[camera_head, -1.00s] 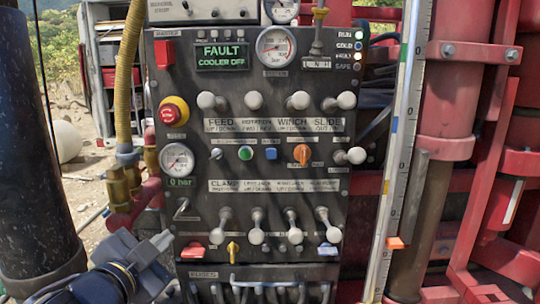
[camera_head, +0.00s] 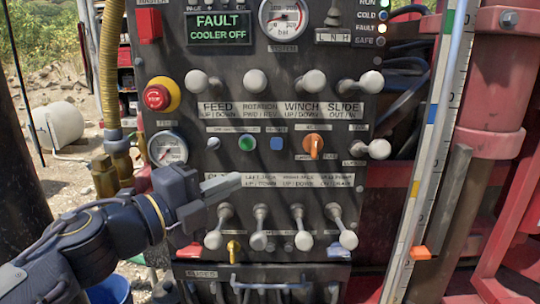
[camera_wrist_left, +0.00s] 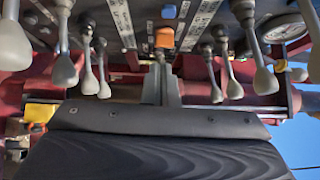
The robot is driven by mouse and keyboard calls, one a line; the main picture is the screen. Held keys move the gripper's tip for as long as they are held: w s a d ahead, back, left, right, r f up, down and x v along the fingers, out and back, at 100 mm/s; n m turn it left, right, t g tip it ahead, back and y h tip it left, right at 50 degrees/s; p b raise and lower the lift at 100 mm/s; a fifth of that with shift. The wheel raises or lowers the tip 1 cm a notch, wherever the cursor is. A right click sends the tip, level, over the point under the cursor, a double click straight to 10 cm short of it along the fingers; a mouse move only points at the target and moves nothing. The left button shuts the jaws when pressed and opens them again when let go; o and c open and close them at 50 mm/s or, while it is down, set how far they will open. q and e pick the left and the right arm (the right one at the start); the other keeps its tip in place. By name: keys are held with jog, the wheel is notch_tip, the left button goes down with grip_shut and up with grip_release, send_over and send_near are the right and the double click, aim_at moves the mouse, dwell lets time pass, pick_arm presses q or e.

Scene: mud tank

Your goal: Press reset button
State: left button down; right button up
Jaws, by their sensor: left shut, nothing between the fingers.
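The control panel (camera_head: 300,104) fills the middle of the head view. My right gripper is not in view.
White-knobbed levers stand out above (camera_head: 255,81) and below (camera_head: 260,240) the button row. An orange rotary knob (camera_head: 313,146) is right of the blue button. A red emergency stop (camera_head: 157,97) is at left. The display (camera_head: 220,28) reads FAULT, COOLER OFF.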

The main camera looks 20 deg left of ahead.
pick_arm(q)
jog(key=b, duration=0.2)
send_near(290, 147)
jog(key=d, duration=0.3)
jog(key=w, duration=0.1)
jog(key=w+a, duration=0.1)
jog(key=w, duration=0.1)
jog(key=shift+w, duration=0.35)
